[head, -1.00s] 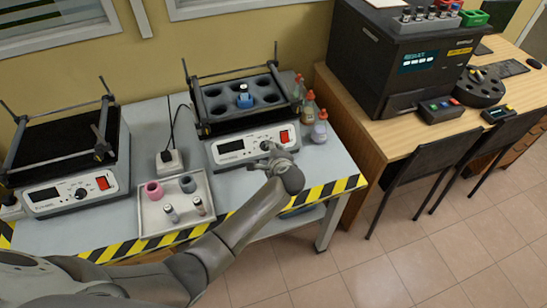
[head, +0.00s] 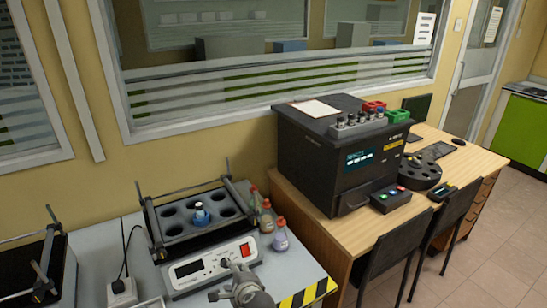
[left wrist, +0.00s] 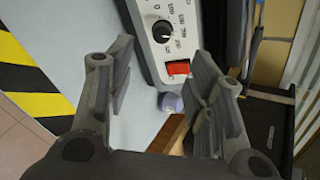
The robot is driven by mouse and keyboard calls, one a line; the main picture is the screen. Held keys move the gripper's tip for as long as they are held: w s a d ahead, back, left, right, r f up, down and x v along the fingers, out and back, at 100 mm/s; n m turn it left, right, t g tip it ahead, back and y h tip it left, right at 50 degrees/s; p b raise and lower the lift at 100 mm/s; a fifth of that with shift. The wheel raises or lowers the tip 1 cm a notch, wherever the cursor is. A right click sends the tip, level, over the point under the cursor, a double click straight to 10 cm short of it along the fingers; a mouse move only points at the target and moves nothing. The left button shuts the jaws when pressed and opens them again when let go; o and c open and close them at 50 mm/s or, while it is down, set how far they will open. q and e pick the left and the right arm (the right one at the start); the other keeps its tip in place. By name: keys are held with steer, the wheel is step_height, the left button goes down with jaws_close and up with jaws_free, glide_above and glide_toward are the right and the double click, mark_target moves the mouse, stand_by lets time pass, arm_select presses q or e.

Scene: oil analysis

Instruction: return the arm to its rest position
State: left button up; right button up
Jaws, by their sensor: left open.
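My left gripper (head: 238,287) is low in the head view, in front of the right-hand shaker's (head: 213,262) control panel. In the left wrist view the left gripper (left wrist: 160,90) has its fingers spread wide with nothing between them. The panel's black knob (left wrist: 163,31) and red switch (left wrist: 178,68) lie beyond the fingers, and the switch shows red in the head view too. A blue-capped bottle (head: 200,214) stands in one hole of the shaker's black rack. Most of my left arm is out of view. My right gripper is not in view.
Several small bottles (head: 279,235) stand right of the shaker. A second shaker (head: 38,272) is cut off at the left. A black analyser (head: 335,155) sits on the wooden desk (head: 305,207). Chairs (head: 395,255) stand before it.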

arm_select(q)
steer(key=s+a+n+g+h, duration=0.3)
steer(key=s+n, duration=0.4)
steer(key=s, duration=1)
steer(key=s+a+n+g+h, duration=0.25)
steer(key=s+n, duration=0.55)
steer(key=s, duration=0.8)
step_height(320, 180, down, 27)
steer(key=s+g+b, duration=0.1)
steer(key=s+g, duration=0.1)
steer(key=s+a+f+g+b, duration=0.1)
steer(key=s+a+f, duration=0.1)
steer(key=s+f, duration=1.4)
steer(key=shift+s+a+f+m, duration=0.15)
steer(key=shift+s+a+m, duration=0.15)
steer(key=shift+s, duration=0.05)
